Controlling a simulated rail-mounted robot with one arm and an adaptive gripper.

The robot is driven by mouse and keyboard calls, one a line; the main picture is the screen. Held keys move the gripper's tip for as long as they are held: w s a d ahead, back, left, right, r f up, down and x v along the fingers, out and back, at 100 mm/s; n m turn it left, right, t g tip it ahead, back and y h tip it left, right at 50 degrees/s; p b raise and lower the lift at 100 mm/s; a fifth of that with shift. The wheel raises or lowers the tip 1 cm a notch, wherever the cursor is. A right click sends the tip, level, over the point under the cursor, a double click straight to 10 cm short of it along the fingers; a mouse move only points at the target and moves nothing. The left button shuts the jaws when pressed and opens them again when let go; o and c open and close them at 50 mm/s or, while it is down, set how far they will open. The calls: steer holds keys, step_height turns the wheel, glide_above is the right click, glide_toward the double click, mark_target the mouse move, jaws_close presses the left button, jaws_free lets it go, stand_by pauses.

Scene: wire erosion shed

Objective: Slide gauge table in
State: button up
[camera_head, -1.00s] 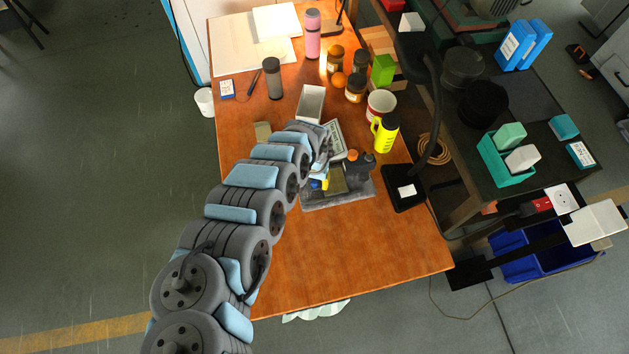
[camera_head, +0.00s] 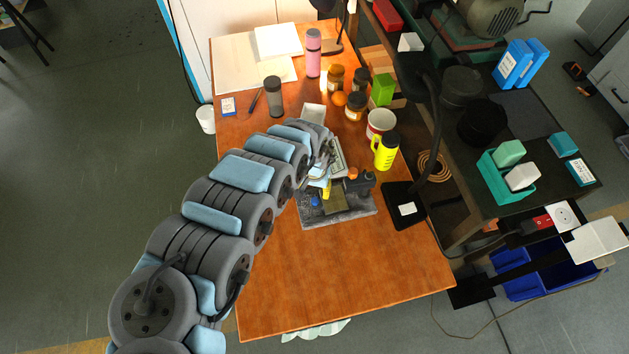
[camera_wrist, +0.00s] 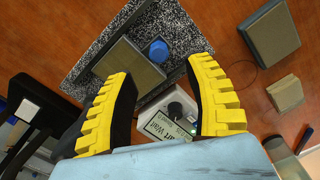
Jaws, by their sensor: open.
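The gauge stand's speckled grey base (camera_head: 350,214) lies on the wooden table, partly hidden by my arm in the head view. It shows large in the wrist view (camera_wrist: 100,50), with a square olive plate (camera_wrist: 128,70), probably the gauge table, and a blue knob (camera_wrist: 158,50) beside it. A dark rail runs along the plate's side. My gripper (camera_wrist: 162,78) is open, its yellow-and-black fingers spread over the stand's edge, with nothing held between them. In the head view it is small and partly hidden. Whether a finger touches the plate is unclear.
A white box with a black knob and label (camera_wrist: 166,118) shows between the fingers. A grey block (camera_wrist: 270,42) and a small tan block (camera_wrist: 286,93) lie right. A yellow bottle (camera_head: 385,152) and black lamp base (camera_head: 404,207) stand beside the stand. The front tabletop is clear.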

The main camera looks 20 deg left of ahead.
steer(key=shift+r, duration=2.7)
steer(key=shift+d, duration=0.1)
